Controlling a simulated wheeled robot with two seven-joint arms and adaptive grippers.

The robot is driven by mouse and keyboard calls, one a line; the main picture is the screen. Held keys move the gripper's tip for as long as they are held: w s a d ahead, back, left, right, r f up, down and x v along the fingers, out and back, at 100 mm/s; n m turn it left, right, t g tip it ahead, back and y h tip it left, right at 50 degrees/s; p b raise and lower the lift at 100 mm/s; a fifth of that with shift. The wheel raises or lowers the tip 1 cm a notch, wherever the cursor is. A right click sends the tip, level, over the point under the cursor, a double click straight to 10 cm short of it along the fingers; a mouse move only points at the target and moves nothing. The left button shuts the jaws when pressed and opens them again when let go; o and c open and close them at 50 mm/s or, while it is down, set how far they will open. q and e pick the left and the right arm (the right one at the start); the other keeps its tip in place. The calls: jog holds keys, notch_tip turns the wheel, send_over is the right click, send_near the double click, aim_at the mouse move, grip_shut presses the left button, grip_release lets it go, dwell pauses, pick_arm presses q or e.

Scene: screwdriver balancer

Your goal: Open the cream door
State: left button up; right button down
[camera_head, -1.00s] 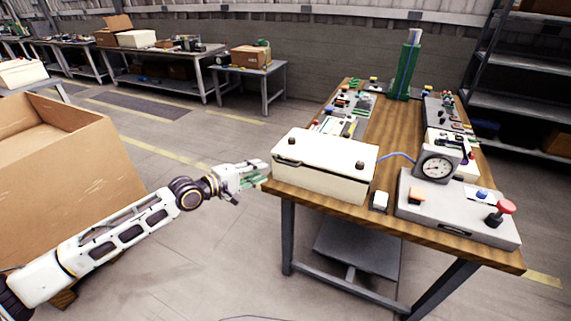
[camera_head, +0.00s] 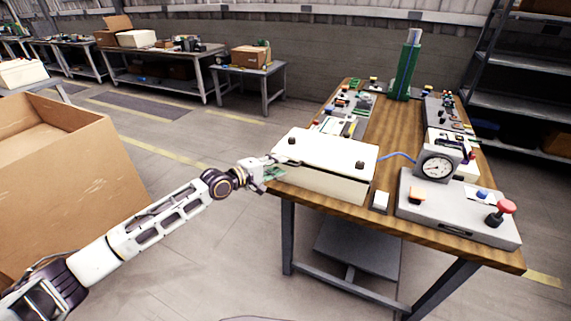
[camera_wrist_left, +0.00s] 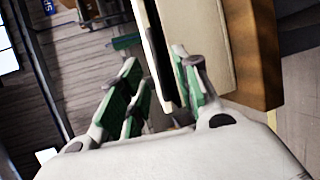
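The cream door (camera_head: 325,150) is the lid-like upper panel of a cream box (camera_head: 318,183) on the wooden workbench, with two dark knobs on top. It looks shut or nearly shut. My left gripper (camera_head: 276,166) is at the box's left end, close against its edge. In the left wrist view, the green-padded fingers of the left gripper (camera_wrist_left: 155,72) are spread apart. The cream box (camera_wrist_left: 200,35) stands beside the right finger, with a dark gap along its edge. Whether a finger touches the door cannot be told. My right gripper is not in view.
The workbench (camera_head: 440,236) also carries a grey control box (camera_head: 455,215) with a red button, a round gauge (camera_head: 437,167), a small white block (camera_head: 380,200) and a green tower (camera_head: 405,70). A large cardboard box (camera_head: 75,165) stands left. Floor between is clear.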

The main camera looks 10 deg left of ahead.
pick_arm(q)
jog(key=x, duration=0.3)
jog(key=shift+w+d, duration=0.25)
jog(key=shift+w+d+f, duration=0.15)
jog(key=shift+w, duration=0.05)
jog(key=c, duration=0.3)
grip_shut()
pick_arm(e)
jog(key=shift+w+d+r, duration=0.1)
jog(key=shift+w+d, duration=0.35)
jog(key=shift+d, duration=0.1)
